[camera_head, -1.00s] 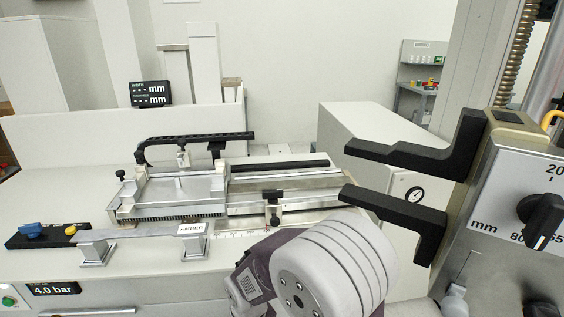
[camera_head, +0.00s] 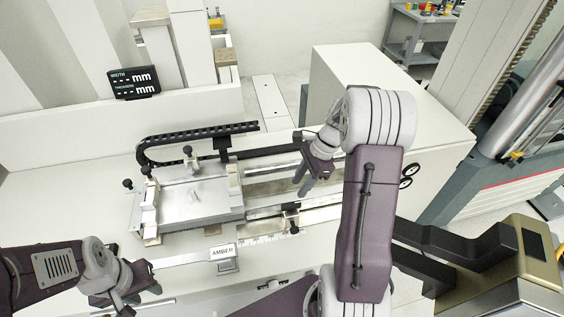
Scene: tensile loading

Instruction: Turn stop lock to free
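A small black clamp-like block (camera_head: 291,207) sits on the metal rail right of the flat silver carriage (camera_head: 195,205). A dark knob (camera_head: 294,230) shows at its front, above a ruled scale; this looks like the stop and its lock, but I see no label. My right gripper (camera_head: 303,186) is above the rail, close behind and slightly right of the block, pointing down and apart from the knob. Its finger gap is too small to judge. My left gripper (camera_head: 138,298) is at the lower left in front of the bench, empty, its fingers apart.
A black cable chain (camera_head: 200,133) runs behind the carriage. A WIDTH/THICKNESS display (camera_head: 134,83) is at the back left. Black jaw arms (camera_head: 440,245) of a machine jut in at right.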

